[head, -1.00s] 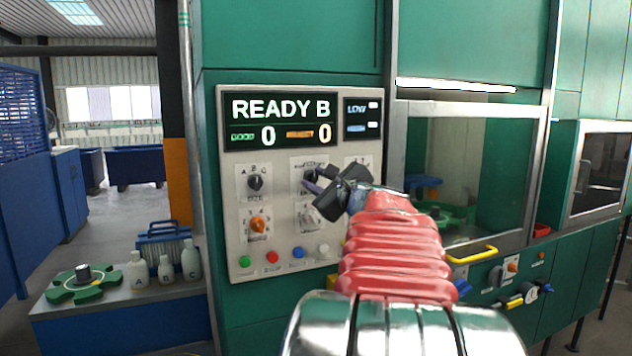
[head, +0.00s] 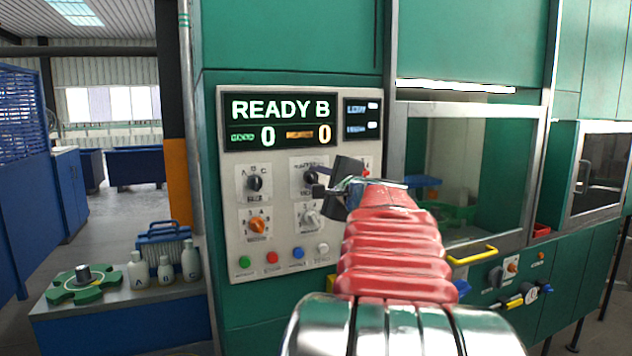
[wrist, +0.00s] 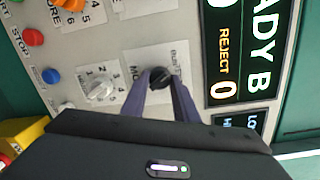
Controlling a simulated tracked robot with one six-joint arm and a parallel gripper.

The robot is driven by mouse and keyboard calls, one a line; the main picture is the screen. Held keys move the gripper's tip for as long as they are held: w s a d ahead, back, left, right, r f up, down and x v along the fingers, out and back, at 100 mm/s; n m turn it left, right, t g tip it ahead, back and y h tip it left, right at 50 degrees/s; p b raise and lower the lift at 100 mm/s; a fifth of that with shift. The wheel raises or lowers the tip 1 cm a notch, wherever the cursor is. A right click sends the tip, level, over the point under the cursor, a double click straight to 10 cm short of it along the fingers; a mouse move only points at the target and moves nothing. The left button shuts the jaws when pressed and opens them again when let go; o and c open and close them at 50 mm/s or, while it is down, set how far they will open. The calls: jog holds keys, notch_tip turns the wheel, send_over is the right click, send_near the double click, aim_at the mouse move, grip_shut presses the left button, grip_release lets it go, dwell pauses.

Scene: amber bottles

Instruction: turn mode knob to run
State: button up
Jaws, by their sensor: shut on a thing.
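The mode knob (head: 310,178) is a small black knob on a white plate in the upper middle of the light control panel (head: 230,200). It also shows in the wrist view (wrist: 161,79), between the tips of my two dark fingers. My gripper (wrist: 160,88) is shut on the knob; in the head view the gripper (head: 321,190) reaches it from the lower right. The plate's lettering is partly covered and blurred, so I cannot tell which position the knob points to. The display (head: 280,121) reads READY B, with two zeros below.
A grey-white knob (head: 310,218) sits just below, an orange knob (head: 257,226) lower left, and a black A-B-C knob (head: 254,183) left. Green, red, blue and white buttons line the panel's bottom. Right of my arm are a glazed door and its yellow handle (head: 472,256).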

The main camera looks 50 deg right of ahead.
jog(key=shift+w+a+f+n, duration=0.1)
jog(key=shift+f+n, duration=0.05)
jog(key=shift+n, duration=0.45)
jog(key=shift+w+f+n, duration=0.1)
jog(key=shift+n, duration=0.5)
jog(key=o, duration=0.8)
jog(key=shift+o, duration=1.3)
jog(key=shift+r, duration=0.15)
jog(key=shift+s, duration=0.1)
jog(key=v, duration=1.3)
jog(key=shift+s+a, duration=0.2)
jog(key=shift+s, duration=0.1)
